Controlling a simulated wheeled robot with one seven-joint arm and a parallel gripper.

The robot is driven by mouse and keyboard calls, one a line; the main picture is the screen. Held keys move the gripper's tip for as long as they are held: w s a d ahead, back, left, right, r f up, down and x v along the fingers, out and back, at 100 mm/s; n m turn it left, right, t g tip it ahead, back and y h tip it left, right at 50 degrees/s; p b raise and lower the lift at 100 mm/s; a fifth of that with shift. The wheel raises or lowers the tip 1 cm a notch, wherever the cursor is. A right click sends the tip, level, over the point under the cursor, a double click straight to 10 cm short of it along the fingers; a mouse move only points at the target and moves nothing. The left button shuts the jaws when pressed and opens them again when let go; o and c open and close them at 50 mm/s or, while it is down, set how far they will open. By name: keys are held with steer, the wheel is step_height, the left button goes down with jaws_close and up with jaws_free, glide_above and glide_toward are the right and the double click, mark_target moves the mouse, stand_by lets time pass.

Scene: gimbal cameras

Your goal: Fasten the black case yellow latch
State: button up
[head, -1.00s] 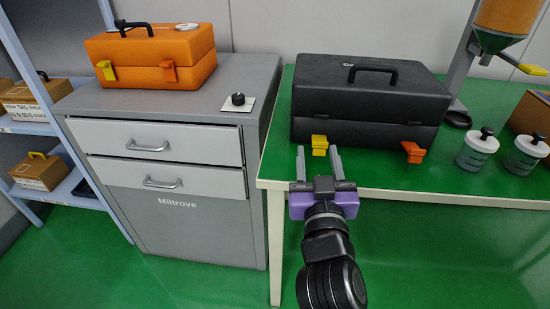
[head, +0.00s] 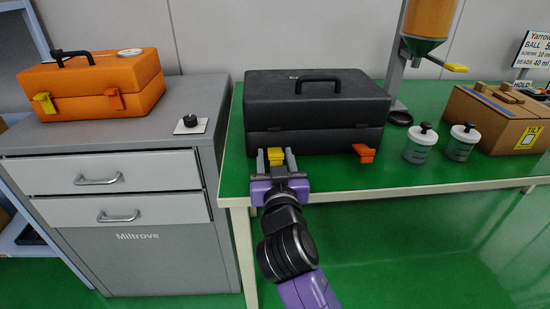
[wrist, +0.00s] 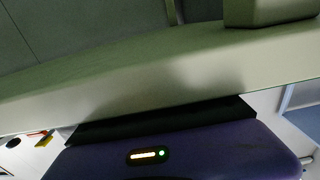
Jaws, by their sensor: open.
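The black case (head: 325,108) stands on the green table with its lid down and its handle on top. Its yellow latch (head: 276,156) is at the left of the front face, and an orange latch (head: 364,152) sticks out at the right. My gripper (head: 276,158) is open at the case's front left, its two fingers on either side of the yellow latch. I cannot tell whether the fingers touch it. The wrist view shows mostly a pale blurred surface close up, and neither the case nor the latch is clear there.
A grey drawer cabinet (head: 130,240) stands left of the table, bearing an orange case (head: 95,85) and a black knob (head: 190,120). Two jars (head: 420,145), a dispenser (head: 418,50) and a cardboard box (head: 500,115) are to the right. The table's front edge (head: 400,190) lies beneath my arm.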

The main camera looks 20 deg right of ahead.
steer(key=shift+w, duration=0.1)
jaws_close()
steer(key=shift+r+p, duration=0.15)
steer(key=shift+p, duration=0.3)
